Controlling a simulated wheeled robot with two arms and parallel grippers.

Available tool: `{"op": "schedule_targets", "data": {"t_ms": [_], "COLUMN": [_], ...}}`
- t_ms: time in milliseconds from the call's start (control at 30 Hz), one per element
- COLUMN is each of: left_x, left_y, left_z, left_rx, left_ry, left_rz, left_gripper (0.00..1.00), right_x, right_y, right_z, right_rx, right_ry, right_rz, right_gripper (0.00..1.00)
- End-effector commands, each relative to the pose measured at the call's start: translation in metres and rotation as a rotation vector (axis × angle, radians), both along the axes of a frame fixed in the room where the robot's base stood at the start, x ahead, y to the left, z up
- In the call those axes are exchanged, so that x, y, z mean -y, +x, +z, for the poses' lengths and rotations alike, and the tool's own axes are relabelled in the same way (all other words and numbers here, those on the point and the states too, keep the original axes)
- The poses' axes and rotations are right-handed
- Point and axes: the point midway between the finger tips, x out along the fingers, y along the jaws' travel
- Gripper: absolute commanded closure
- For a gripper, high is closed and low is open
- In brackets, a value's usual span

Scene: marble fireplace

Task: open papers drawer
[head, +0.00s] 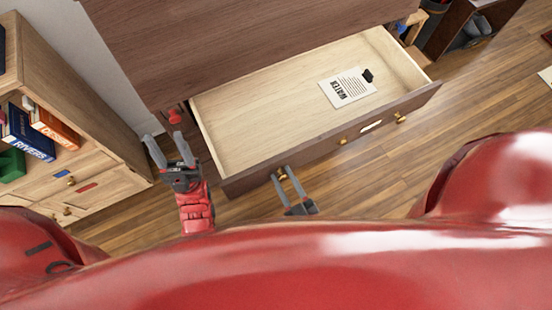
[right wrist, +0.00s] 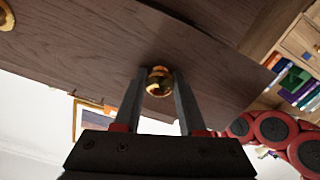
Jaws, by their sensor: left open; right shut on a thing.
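The drawer (head: 262,108) is pulled out from a dark brown wooden cabinet (head: 240,40) in the head view. A printed paper marked WATER (head: 346,88) lies inside it, with a small black clip on it. The drawer front carries brass knobs; one knob (head: 342,141) is free and another (right wrist: 159,82) is between the fingers of my right gripper (right wrist: 158,92), which is shut on it. My right gripper also shows in the head view (head: 285,176) at the drawer's near left part. My left gripper (head: 168,146) is open and empty, left of the drawer's corner.
A light wood shelf unit (head: 60,100) with books and small drawers stands at the left. Its books include a blue one (head: 27,133) and an orange one (head: 55,126). A dark box (head: 462,28) stands at the upper right. Wooden floor (head: 480,105) is clear to the right.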

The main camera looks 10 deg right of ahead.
Motion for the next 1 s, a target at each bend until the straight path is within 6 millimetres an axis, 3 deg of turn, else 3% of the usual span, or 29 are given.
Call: {"op": "schedule_targets", "data": {"t_ms": [200,667,700,867,1000], "left_x": [0.000,0.000,0.000,0.000,0.000], "left_y": [0.000,0.000,0.000,0.000,0.000], "left_z": [0.001,0.001,0.001,0.001,0.001], "left_rx": [0.000,0.000,0.000,0.000,0.000], "left_ry": [0.000,0.000,0.000,0.000,0.000], "left_rz": [0.000,0.000,0.000,0.000,0.000], "left_gripper": [0.50,0.50,0.50,0.50,0.50], "right_x": [0.006,0.007,0.007,0.007,0.007], "right_y": [-0.019,-0.023,-0.023,-0.022,-0.022], "right_z": [-0.001,-0.001,-0.001,-0.001,0.000], "right_rx": [-0.005,-0.001,-0.001,0.000,0.000], "right_ry": [0.000,0.000,0.000,0.000,0.000], "right_rz": [0.001,0.001,0.001,0.001,0.001], "right_gripper": [1.00,1.00,0.56,0.30,0.30]}}
